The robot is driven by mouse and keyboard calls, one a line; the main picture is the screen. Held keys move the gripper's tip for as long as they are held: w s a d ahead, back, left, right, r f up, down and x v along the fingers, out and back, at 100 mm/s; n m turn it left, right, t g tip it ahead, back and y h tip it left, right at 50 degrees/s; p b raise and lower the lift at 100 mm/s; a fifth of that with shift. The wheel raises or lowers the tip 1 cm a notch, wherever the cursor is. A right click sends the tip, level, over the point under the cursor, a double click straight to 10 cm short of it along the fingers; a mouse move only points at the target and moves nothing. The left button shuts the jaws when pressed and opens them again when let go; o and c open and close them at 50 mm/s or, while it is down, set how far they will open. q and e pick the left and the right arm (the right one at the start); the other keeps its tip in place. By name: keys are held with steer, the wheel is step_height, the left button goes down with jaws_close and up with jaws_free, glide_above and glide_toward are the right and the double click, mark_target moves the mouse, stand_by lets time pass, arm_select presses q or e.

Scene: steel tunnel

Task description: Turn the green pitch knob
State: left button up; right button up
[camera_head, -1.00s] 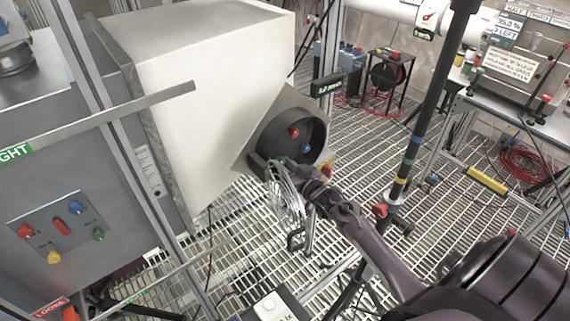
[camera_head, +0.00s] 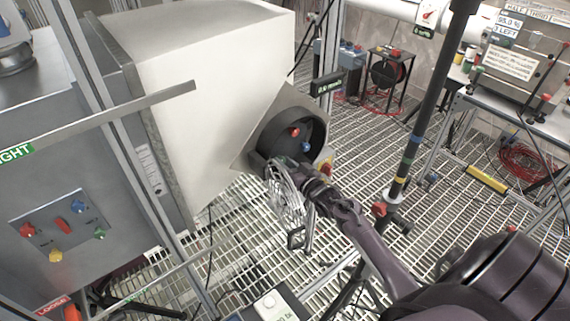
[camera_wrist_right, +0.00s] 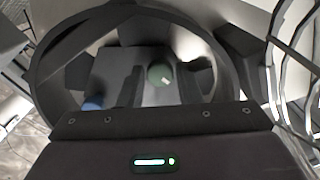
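A green knob (camera_wrist_right: 160,75) sits inside the round dark housing in the right wrist view. My right gripper (camera_wrist_right: 162,88) has its two dark fingers apart, one on each side of the knob, with gaps visible; contact cannot be told. In the head view, my right gripper (camera_head: 268,170) is at the lower edge of the round housing (camera_head: 262,135), and this knob is hidden there. A red knob (camera_head: 293,132) and a blue knob (camera_head: 305,147) show in the housing. The blue knob also shows at the left in the wrist view (camera_wrist_right: 93,103). My left gripper is out of view.
A pale box (camera_head: 200,80) stands left of the housing. At the far left, a grey panel (camera_head: 75,215) carries several coloured knobs, one green (camera_head: 99,234). A wire-like coil (camera_head: 288,205) is beside my wrist. A dark pole (camera_head: 425,115) stands to the right.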

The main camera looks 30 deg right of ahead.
steer(key=o, duration=0.3)
steer(key=shift+s, duration=0.1)
steer(key=s, duration=0.2)
steer(key=s+b, duration=0.1)
steer(key=s, duration=0.4)
steer(key=shift+s+d+b, duration=0.3)
steer(key=shift+d+b, duration=0.05)
